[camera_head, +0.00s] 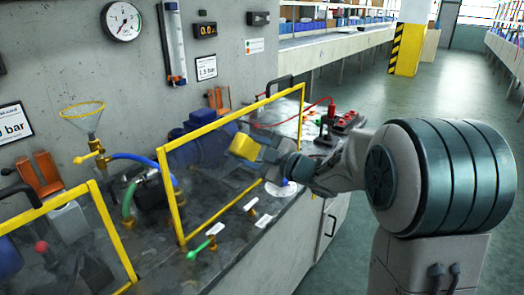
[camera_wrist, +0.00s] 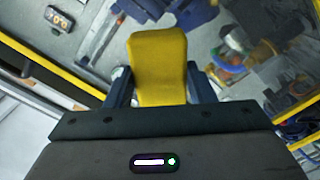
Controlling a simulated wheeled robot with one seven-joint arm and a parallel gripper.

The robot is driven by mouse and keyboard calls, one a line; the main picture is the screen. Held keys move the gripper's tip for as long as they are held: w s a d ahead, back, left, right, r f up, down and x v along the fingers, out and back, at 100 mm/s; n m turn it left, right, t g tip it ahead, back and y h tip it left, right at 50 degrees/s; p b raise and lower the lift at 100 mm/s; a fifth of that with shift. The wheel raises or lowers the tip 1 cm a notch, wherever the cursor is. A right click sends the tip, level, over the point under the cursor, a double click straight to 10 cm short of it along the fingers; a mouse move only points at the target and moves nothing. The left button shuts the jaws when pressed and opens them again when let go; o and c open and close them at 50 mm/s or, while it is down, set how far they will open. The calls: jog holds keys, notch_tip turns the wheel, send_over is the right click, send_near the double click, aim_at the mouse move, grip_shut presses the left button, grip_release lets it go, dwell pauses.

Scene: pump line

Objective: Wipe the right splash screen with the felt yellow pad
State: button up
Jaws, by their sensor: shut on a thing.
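The felt yellow pad (camera_head: 245,147) is held in my gripper (camera_head: 266,151) in front of the right splash screen. In the wrist view the pad (camera_wrist: 159,65) sits between the two dark fingers of my gripper (camera_wrist: 160,88), which are shut on it. The right splash screen (camera_head: 215,172) is a clear pane in a yellow frame, standing upright on the bench. The pad overlaps the pane's upper right part in the head view; I cannot tell whether it touches. In the wrist view the pane's yellow frame (camera_wrist: 50,68) crosses the left side.
A left splash screen (camera_head: 60,240) stands nearer on the bench. A green-handled valve (camera_head: 200,249) and brass fittings sit in front of the right screen. The floor (camera_head: 440,105) at the right is open.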

jog(key=shift+s+a+b, duration=0.3)
jog(key=shift+s+a, duration=0.35)
jog(key=shift+s, duration=0.2)
jog(key=shift+s+a+b, duration=0.3)
jog(key=shift+s+a, duration=0.3)
jog(key=shift+s, duration=0.2)
jog(key=shift+d, duration=0.1)
jog(key=shift+s+d, duration=0.1)
jog(key=shift+d, duration=0.1)
jog(key=shift+v, duration=2.75)
jog(key=shift+d, duration=0.1)
jog(key=v, duration=0.3)
